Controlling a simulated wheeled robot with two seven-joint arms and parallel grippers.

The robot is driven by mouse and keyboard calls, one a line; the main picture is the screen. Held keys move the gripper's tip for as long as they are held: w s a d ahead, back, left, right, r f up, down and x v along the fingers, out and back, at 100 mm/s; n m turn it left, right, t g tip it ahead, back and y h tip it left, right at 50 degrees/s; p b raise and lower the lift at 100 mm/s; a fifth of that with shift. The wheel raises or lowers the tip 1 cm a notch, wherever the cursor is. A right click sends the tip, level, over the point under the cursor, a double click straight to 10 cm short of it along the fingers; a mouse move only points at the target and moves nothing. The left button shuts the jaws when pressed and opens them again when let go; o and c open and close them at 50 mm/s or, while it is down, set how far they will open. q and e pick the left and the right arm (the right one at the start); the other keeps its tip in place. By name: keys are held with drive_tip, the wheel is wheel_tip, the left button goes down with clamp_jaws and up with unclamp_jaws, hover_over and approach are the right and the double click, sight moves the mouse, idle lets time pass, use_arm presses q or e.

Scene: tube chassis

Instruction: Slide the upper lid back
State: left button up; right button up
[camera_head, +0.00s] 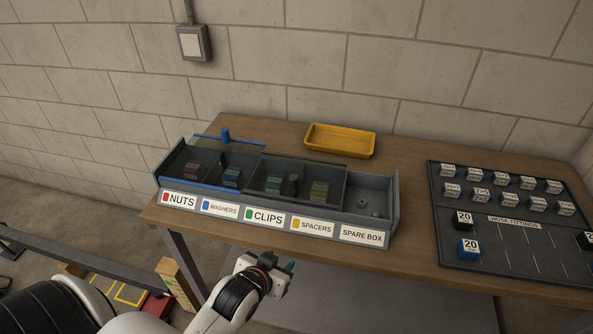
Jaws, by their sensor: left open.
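A long grey compartment box (398,205) stands on the wooden table, with labels NUTS, WASHERS, CLIPS, SPACERS and SPARE BOX along its front. A dark see-through lid with blue edges (200,183) and a blue knob (225,134) lies over the nuts and washers end. A second dark see-through lid (318,172) with a dark knob (294,183) covers the clips and spacers part. The spare box end at the right is uncovered. My left gripper (287,268) is open, in front of the table and below the box, apart from both lids. My right gripper is not in view.
A yellow tray (340,139) sits behind the box. A dark board (515,250) marked HOSE FITTINGS, with several small labelled blocks, lies at the right. Bare tabletop (412,240) lies between the box and the board. A block wall stands behind the table.

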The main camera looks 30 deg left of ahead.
sight(297, 173)
use_arm(q)
drive_tip(key=w+a+r+n+t+y, duration=0.1)
drive_tip(key=w+a+r+t, duration=0.3)
drive_tip(key=w+r+t, duration=0.5)
drive_tip(key=shift+g, duration=0.8)
drive_tip(key=w, duration=0.3)
drive_tip(key=w+a+p, duration=0.1)
drive_tip(key=w, duration=0.2)
drive_tip(key=w+r+p, duration=0.1)
drive_tip(key=w, duration=0.3)
drive_tip(key=shift+w+a, duration=0.1)
drive_tip(key=shift+a, duration=0.25)
clamp_jaws()
drive_tip(key=shift+d, duration=0.1)
